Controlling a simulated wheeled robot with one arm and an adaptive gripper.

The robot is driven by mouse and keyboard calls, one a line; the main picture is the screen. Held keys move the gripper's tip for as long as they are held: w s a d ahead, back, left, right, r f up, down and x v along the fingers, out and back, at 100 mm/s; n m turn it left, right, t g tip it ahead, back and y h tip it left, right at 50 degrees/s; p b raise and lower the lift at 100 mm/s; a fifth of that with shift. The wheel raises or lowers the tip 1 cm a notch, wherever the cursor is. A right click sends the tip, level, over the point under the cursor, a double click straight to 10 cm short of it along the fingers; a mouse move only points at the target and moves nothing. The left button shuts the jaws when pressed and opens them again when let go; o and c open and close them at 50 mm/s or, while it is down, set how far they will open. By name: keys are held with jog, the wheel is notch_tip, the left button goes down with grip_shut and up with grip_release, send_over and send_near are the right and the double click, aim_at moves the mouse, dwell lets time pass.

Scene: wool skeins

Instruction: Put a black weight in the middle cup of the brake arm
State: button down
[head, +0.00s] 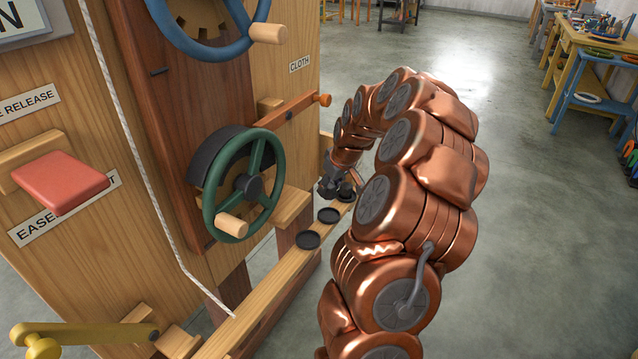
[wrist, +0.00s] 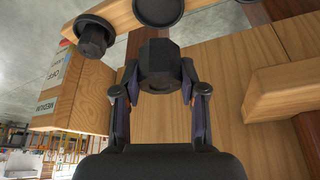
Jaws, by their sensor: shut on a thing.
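The brake arm (head: 268,292) is a long wooden beam with three black cups. The near cup (head: 308,240) and the middle cup (head: 328,216) look empty in the head view. A black weight (wrist: 93,38) appears to sit in the far cup, partly behind my arm in the head view. My gripper (head: 328,187) is beside the far half of the beam. In the wrist view it is shut on a black hexagonal weight (wrist: 160,65), apart from the middle cup (wrist: 157,10). The head view shows the held weight only as a dark blur.
The green wheel (head: 243,185) with its wooden knob stands left of the beam on the wooden machine. A labelled wooden block (wrist: 75,92) is close to my gripper in the wrist view. The floor to the right is open.

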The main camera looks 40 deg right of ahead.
aim_at(332, 198)
jog(key=shift+f+b, duration=0.6)
jog(key=shift+f, duration=2.7)
jog(key=shift+f, duration=0.5)
jog(key=c, duration=0.6)
grip_release()
jog(key=shift+o, duration=0.2)
jog(key=v, duration=1.1)
jog(key=shift+s+r, duration=0.25)
jog(key=shift+r, duration=0.15)
